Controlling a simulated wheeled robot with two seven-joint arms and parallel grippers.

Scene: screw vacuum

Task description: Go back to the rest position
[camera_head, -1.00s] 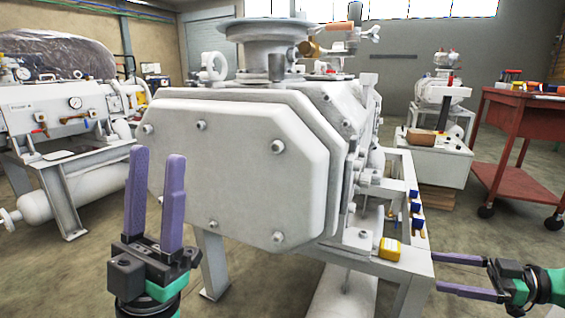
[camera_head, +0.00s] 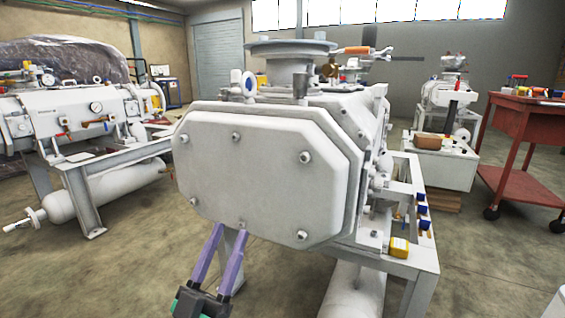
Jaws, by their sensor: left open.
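My left gripper (camera_head: 226,243) is low in the head view, in front of the lower front of the pump. Its two purple fingers are parted and tilted, with nothing between them. The large white vacuum pump (camera_head: 262,170) stands in the middle, with an octagonal bolted front plate and a round flange (camera_head: 290,47) on top. My right gripper's fingers are out of view; only a bit of my right arm shows at the lower right edge.
A yellow box (camera_head: 399,247) and small blue items (camera_head: 421,209) sit on the pump's frame at right. A red cart (camera_head: 522,125) stands at the far right. Another pump unit (camera_head: 75,118) stands at left. Open floor (camera_head: 110,275) lies at lower left.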

